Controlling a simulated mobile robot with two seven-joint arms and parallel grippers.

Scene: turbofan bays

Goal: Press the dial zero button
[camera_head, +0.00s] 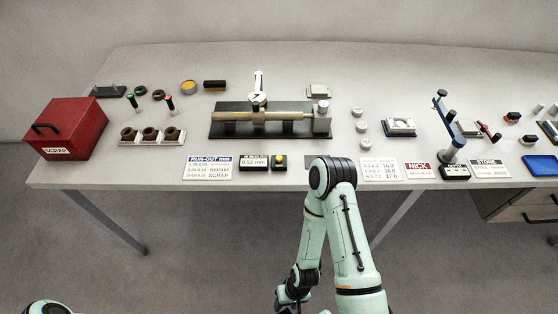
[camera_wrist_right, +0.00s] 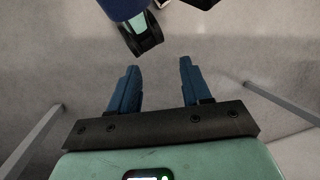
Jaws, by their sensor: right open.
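A small dark box with a round yellow button (camera_head: 280,161) stands at the front edge of the bench, right of a black readout (camera_head: 254,162) that shows about 0.52 mm. Behind them a round dial gauge (camera_head: 259,99) stands over a shaft on a dark fixture (camera_head: 230,128). My right gripper (camera_head: 287,301) hangs low in front of the bench, below the button and well apart from it. In the right wrist view its two blue fingers (camera_wrist_right: 158,72) are apart with only floor between them. My left gripper is not in view; only a bit of my left arm shows.
A red scrap box (camera_head: 68,128) stands at the left end. A run-out sign (camera_head: 208,168) lies left of the readout, and other signs (camera_head: 380,169) lie to the right. My right arm's elbow is over the front edge.

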